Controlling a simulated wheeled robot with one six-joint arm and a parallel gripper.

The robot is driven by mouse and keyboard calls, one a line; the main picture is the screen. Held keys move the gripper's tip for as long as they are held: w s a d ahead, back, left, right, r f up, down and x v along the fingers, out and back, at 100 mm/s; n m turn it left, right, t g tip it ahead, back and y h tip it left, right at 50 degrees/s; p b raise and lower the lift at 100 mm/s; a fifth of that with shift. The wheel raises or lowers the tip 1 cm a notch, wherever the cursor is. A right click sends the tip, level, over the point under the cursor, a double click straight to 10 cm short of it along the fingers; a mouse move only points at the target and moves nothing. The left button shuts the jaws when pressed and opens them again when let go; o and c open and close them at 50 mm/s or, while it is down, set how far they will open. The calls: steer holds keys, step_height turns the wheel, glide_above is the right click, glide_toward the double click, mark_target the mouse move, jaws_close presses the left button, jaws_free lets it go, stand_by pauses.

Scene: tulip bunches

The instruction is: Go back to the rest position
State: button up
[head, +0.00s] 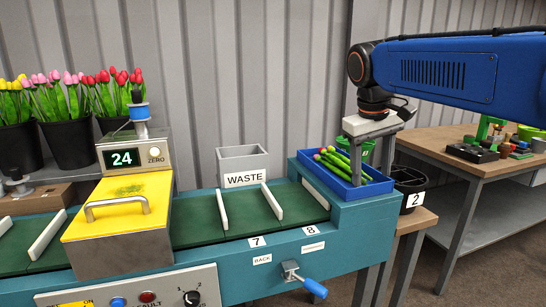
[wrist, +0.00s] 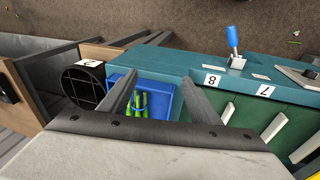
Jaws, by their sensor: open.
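My gripper (head: 370,165) is open above the blue tray (head: 324,177) at the right end of the teal machine (head: 365,220). Its two fingers point down, and in the wrist view the gripper (wrist: 158,82) has them spread to either side of the tray (wrist: 165,97). The same green stems (wrist: 137,104) show between the fingers in the wrist view, and I see nothing gripped. My blue arm reaches in from the right. Part of the tray is hidden behind the gripper.
A black bin marked 2 (head: 410,184) stands right of the tray. A grey WASTE box (head: 243,160) stands behind the green belt (head: 196,222). A yellow box with a handle (head: 118,207) is on the left. A workbench with tools (head: 470,139) is at right.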

steer(key=s+d+f+m+t+y, duration=0.1)
steer(key=s+d+f, duration=0.1)
steer(key=s+f, duration=0.9)
steer(key=s+d+f+m+t+y, duration=0.1)
steer(key=s+d+f+m, duration=0.1)
steer(key=s+f, duration=0.9)
steer(key=shift+s+d+t, duration=0.4)
steer(key=shift+s+d, duration=0.15)
